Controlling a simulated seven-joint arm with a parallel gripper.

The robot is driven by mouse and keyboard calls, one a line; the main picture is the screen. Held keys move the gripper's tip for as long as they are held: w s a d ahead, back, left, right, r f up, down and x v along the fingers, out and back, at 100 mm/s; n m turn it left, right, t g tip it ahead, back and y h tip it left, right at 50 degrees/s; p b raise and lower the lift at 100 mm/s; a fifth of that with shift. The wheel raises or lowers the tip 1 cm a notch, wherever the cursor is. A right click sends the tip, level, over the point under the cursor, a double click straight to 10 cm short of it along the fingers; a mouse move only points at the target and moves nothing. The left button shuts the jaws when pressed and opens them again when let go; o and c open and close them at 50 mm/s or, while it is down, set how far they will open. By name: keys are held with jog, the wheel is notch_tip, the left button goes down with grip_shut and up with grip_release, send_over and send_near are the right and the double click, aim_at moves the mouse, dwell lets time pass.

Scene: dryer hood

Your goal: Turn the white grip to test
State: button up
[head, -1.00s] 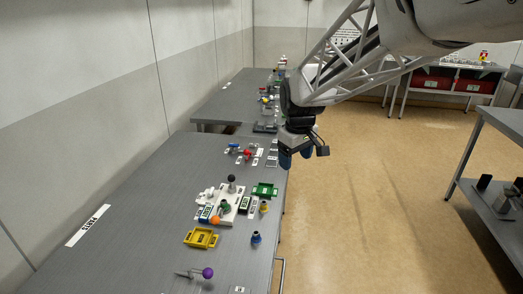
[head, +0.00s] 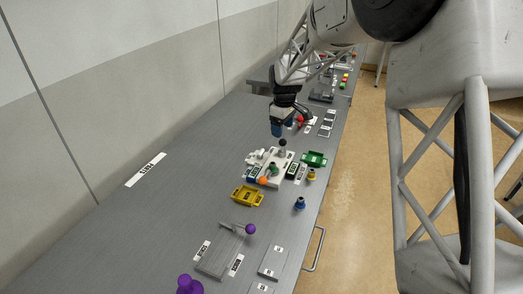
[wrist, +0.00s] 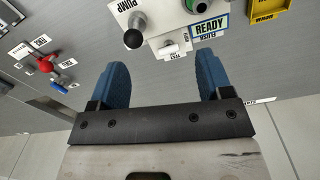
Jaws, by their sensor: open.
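The white grip (wrist: 169,46) sits at the edge of a white panel (wrist: 150,22) in the wrist view. A small label, apparently TEST, is beside it on the gripper side, and READY and FLUSH labels are to its right. In the head view the white grip (head: 258,154) is small, at the far left of the panel (head: 283,158); its exact angle is unclear. My gripper (wrist: 162,68) has two blue fingers, open and empty, with the grip ahead of the gap between them and apart from both. In the head view my gripper (head: 277,130) is above the table, beyond the panel.
A black knob (wrist: 133,39) stands left of the grip by the PUMP label. A red-handled valve (wrist: 45,60) is farther left.

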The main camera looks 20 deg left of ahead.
jog(key=n, duration=0.2)
send_over(261, 151)
notch_tip(261, 151, down, 6)
jog(key=shift+s+f, duration=0.15)
jog(key=shift+f, duration=0.1)
jog(key=shift+f, duration=0.1)
jog(key=shift+f, duration=3.8)
jog(key=c, duration=0.9)
